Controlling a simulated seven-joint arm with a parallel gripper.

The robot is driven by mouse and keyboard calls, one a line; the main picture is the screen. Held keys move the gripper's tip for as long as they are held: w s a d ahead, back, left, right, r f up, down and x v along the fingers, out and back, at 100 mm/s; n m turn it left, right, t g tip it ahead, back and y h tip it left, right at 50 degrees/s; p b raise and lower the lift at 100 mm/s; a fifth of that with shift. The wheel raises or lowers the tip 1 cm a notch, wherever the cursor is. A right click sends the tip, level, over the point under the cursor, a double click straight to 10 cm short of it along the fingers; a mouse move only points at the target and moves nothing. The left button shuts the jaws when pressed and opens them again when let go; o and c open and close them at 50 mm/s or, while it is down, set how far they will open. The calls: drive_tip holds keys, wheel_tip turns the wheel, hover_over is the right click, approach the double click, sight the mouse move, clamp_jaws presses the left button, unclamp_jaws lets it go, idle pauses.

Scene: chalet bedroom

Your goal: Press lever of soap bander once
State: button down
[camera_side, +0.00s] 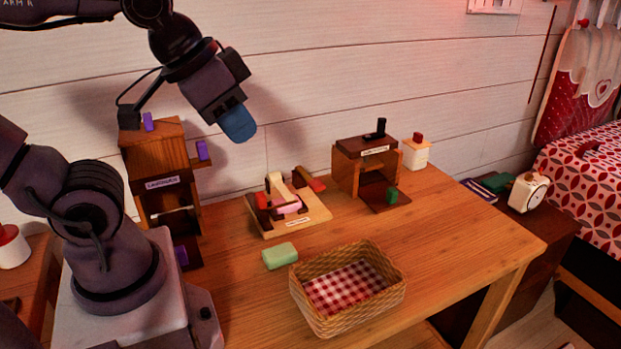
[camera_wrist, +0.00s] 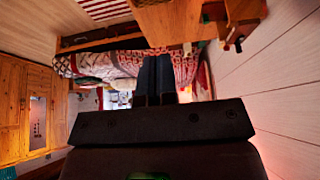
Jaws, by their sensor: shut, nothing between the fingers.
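Three wooden devices stand on the table, with labels too small to read surely, so I cannot tell which one is the soap bander. The low one (camera_side: 305,222) has a pale base, a pink bar in its middle and a red-ended arm (camera_side: 311,181). The brown box (camera_side: 348,170) to its right has a black lever (camera_side: 376,129) upright on top and a green block at its front. The tall cabinet (camera_side: 152,158) at the left has purple knobs. My gripper (camera_side: 238,124) is shut and empty, high above the table between the tall cabinet and the low device; its fingers (camera_wrist: 155,75) meet in the wrist view.
A green soap bar (camera_side: 279,256) lies in front of the low device. A wicker basket (camera_side: 312,317) with checked lining stands near the front edge. A cream bottle (camera_side: 416,153) with a red top stands beside the brown box. The table's right end is clear; a plank wall runs behind.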

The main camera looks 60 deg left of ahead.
drive_tip(key=shift+a, duration=0.1)
idle(0.4)
drive_tip(key=n+t+h, duration=0.3)
drive_tip(key=n+h, duration=0.2)
drive_tip(key=n, duration=1.8)
hover_over(308, 177)
drive_tip(key=d, duration=0.2)
wheel_tip(308, 177, down, 16)
drive_tip(key=shift+s, duration=0.25)
drive_tip(key=shift+d+f, duration=0.15)
drive_tip(key=shift+f, duration=1.3)
drive_tip(key=shift+d+f, duration=0.2)
drive_tip(key=shift+f, duration=1.3)
drive_tip(key=shift+d+f, duration=0.15)
drive_tip(key=shift+f, duration=1.3)
